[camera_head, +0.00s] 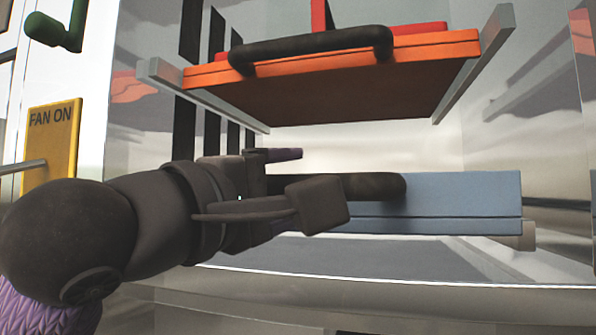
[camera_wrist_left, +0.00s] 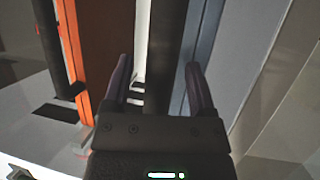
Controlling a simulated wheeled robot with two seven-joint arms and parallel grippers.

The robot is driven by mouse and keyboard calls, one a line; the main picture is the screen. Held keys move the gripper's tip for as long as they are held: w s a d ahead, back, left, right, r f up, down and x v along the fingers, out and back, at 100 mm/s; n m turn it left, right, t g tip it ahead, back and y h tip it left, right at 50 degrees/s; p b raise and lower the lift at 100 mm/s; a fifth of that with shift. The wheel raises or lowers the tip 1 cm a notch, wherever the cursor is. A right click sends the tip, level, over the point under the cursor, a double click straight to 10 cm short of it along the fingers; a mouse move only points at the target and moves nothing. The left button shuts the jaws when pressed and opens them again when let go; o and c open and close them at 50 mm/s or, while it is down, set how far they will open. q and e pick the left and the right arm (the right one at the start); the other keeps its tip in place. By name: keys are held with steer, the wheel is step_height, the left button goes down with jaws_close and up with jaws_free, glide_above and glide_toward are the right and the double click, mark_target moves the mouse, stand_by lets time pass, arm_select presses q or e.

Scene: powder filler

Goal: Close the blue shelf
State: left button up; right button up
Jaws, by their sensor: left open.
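The blue shelf (camera_head: 465,195) is the lower of two shelves in the cabinet, with a dark handle (camera_head: 375,186) along its front. My left gripper (camera_head: 305,178) is open in front of the shelf's left part, close to the handle, and hides its left end. In the left wrist view, the fingers of my left gripper (camera_wrist_left: 160,85) are apart. The dark handle (camera_wrist_left: 166,50) shows between them, and the blue shelf (camera_wrist_left: 207,45) lies behind the right finger. Contact between fingers and handle cannot be made out. My right gripper is not in view.
An orange shelf (camera_head: 350,85) with a black handle (camera_head: 310,47) sits above the blue one, on grey side rails (camera_head: 485,62). A yellow "FAN ON" panel (camera_head: 52,145) and a green knob (camera_head: 57,32) are at the left. Glossy cabinet walls flank the shelves.

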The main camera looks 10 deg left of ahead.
arm_select(q)
steer(key=shift+w, duration=0.15)
jaws_close()
stand_by(0.8)
stand_by(0.6)
